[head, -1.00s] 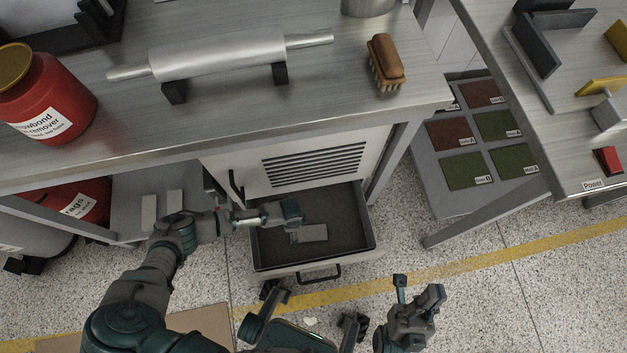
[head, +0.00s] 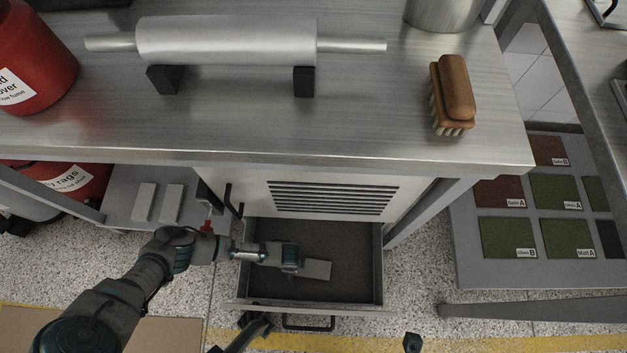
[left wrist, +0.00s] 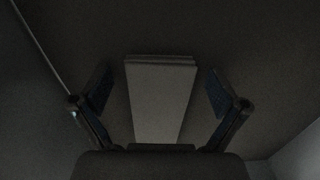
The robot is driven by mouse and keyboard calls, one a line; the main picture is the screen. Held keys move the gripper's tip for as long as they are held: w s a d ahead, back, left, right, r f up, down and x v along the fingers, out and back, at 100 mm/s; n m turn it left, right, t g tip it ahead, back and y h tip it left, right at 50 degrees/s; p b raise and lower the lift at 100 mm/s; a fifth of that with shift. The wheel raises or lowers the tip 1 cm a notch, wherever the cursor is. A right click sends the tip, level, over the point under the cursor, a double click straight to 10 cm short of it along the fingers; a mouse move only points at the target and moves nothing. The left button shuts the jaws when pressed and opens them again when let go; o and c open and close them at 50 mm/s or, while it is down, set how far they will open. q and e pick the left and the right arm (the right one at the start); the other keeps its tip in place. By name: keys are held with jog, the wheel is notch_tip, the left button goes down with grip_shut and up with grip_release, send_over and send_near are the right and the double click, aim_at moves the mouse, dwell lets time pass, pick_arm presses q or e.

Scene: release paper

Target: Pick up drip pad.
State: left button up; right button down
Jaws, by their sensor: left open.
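A flat, light grey rectangular pad, which I take as the drip pad (head: 318,270), lies on the floor of the open drawer (head: 345,285). My left gripper (head: 298,260) reaches into the drawer from the left and covers part of the pad. In the left wrist view, the pad (left wrist: 160,105) lies between the two spread fingers of the left gripper (left wrist: 160,92), with a dark gap on each side. Its far end shows a thin, layered edge. Only a small dark tip of what seems my right gripper (head: 412,343) shows at the bottom edge.
The metal bench top (head: 385,130) overhangs the drawer. It bears a roller on stands (head: 225,42), a wooden brush (head: 453,92) and a red container (head: 35,50). Two pale blocks (head: 158,203) lie on the lower left shelf. The drawer walls surround the pad.

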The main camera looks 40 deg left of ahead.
pick_arm(q)
jog(key=shift+w+r, duration=0.1)
jog(key=shift+r, duration=0.1)
jog(key=shift+d, duration=0.15)
jog(key=c, duration=1)
jog(key=shift+c, duration=0.2)
